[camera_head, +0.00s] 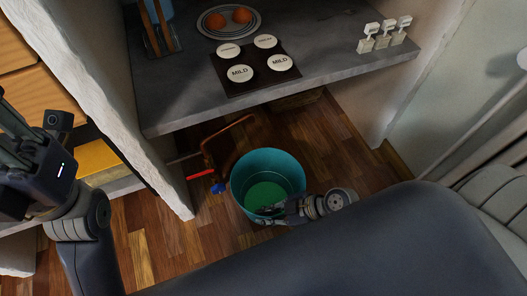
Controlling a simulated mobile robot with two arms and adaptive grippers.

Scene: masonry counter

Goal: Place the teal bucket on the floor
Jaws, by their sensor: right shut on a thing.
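The teal bucket (242,186) is upright, with its open top facing me and a green inside, in front of the grey counter. My right gripper (268,212) is shut on the bucket's near rim. I cannot tell whether the bucket's base touches the wooden floor (180,240) or hangs just above it. My left arm comes in at the left edge, its dark wrist (40,165) in view near the orange-fronted drawers. Its fingers are not clear enough to tell open from shut.
The grey counter (180,100) holds a plate (207,30) with orange food, a dark mat (233,88) with several round "MILD" pieces, and small white-labelled stands (383,37). A brown curved frame (207,152) and a red and blue item (218,187) are left of the bucket.

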